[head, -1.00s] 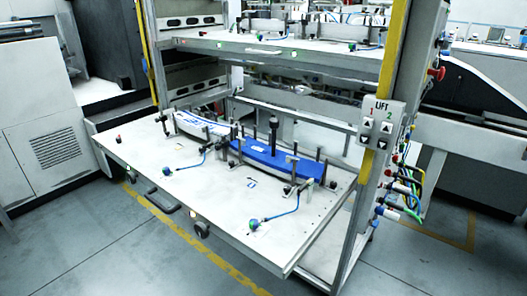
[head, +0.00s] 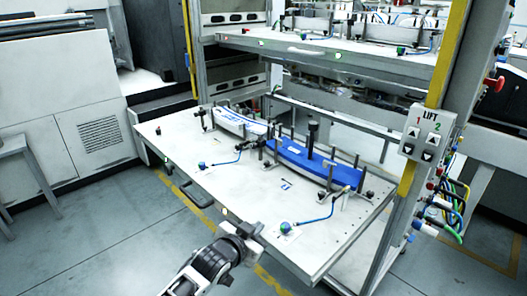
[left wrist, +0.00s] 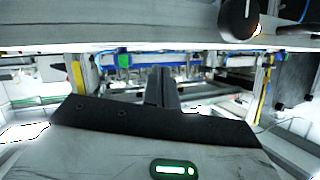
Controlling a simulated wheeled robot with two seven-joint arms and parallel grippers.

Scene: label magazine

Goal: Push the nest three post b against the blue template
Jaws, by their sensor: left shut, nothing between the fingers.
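The blue template (head: 295,158) lies on the pulled-out white drawer (head: 215,178), toward its back right. Several dark upright posts stand around it; I cannot tell which one is nest three post b. My left gripper (head: 250,229) is shut and empty, in front of the drawer's front edge and well apart from the template. In the left wrist view its closed fingers (left wrist: 162,88) point toward the rack, with the underside of a shelf above them. My right gripper is not in view.
A white-and-blue curved piece (head: 240,124) lies left of the template. Blue hoses with green-blue fittings (head: 285,226) lie on the drawer's front. An upper shelf (head: 330,52) hangs above, and a yellow-edged post with a lift panel (head: 421,132) stands at right.

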